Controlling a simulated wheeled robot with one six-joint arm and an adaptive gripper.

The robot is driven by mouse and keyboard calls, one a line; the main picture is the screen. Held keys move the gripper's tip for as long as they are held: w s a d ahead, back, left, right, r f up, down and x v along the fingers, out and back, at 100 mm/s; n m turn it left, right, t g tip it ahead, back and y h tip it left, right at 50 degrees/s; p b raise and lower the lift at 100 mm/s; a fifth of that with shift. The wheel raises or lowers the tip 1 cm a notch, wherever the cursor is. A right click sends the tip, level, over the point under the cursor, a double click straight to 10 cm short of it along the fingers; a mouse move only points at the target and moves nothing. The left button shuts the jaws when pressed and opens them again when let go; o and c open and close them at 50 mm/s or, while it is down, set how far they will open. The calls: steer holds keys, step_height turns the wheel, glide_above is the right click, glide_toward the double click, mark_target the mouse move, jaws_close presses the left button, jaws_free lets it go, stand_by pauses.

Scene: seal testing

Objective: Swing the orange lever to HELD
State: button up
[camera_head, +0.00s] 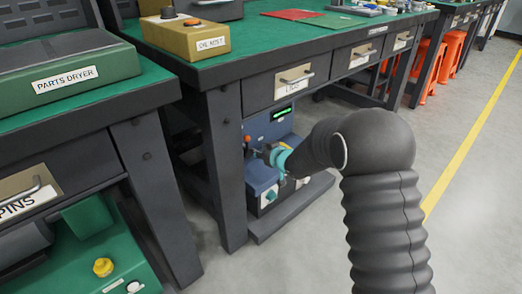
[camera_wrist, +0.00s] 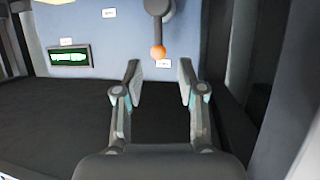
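The orange lever's ball knob (camera_wrist: 158,52) hangs at the lower end of a dark arm on the pale blue machine face in the wrist view. In the head view the orange knob (camera_head: 247,139) shows small at the machine's left side, under the bench. My gripper (camera_wrist: 158,72) is open in the wrist view, its two fingers apart below the knob, with nothing seen between them. In the head view my gripper (camera_head: 268,154) is close to the front of the blue machine (camera_head: 262,172). Small white labels sit near the lever; their words are too small to read.
A green-lit display (camera_wrist: 69,56) is left of the lever; it also shows on the machine in the head view (camera_head: 281,113). The bench leg (camera_head: 224,165) stands just left of the machine. The drawer (camera_head: 287,82) and bench top are above. Open floor lies to the right.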

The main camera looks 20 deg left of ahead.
steer(key=s+d+f+m+g+h, duration=0.1)
steer(key=s+d+f+h, duration=0.1)
steer(key=d+f+h, duration=0.45)
steer(key=s+d+r+m+g+h+p, duration=0.1)
steer(key=s+d, duration=0.3)
steer(key=d, duration=0.3)
steer(key=s+d+r+m+g+h, duration=0.1)
steer(key=s+d+r+h, duration=0.1)
steer(key=s+d, duration=0.3)
steer(key=s+d+r+m+p, duration=0.3)
steer(key=s+d+r+p, duration=0.1)
steer(key=s+d+r, duration=0.8)
steer(key=s+d+r+m+p, duration=0.4)
steer(key=s+d+r, duration=0.8)
steer(key=s+r, duration=0.4)
steer(key=shift+s+r+h, duration=0.35)
steer(key=shift+r+h, duration=0.1)
steer(key=shift+r, duration=0.1)
